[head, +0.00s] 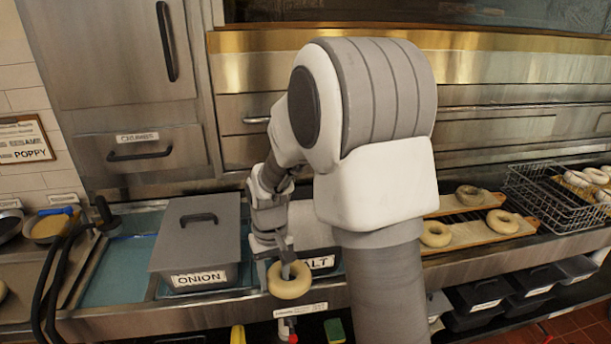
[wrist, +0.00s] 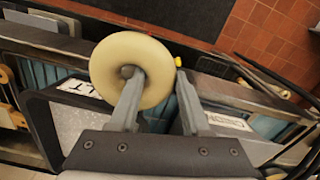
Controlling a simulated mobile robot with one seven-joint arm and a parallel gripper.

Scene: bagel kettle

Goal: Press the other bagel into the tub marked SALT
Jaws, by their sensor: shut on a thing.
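My gripper (head: 284,262) is shut on a plain pale bagel (head: 289,282), with one finger through its hole. In the wrist view the bagel (wrist: 106,64) hangs at the fingertips (wrist: 156,76), ring face towards the camera. The tub marked SALT (head: 322,262) is just behind and right of the bagel in the head view, mostly hidden by my arm. In the wrist view its label (wrist: 78,88) shows partly behind the bagel. The bagel appears at the tub's front edge; its height above the tub I cannot tell.
A lidded tub marked ONION (head: 200,279) stands left of the SALT tub. Bagels (head: 435,234) lie on boards at the right, beside a wire basket (head: 545,200) holding several more. Black hoses (head: 62,268) hang at the left. Dark bins (head: 485,297) sit below the counter.

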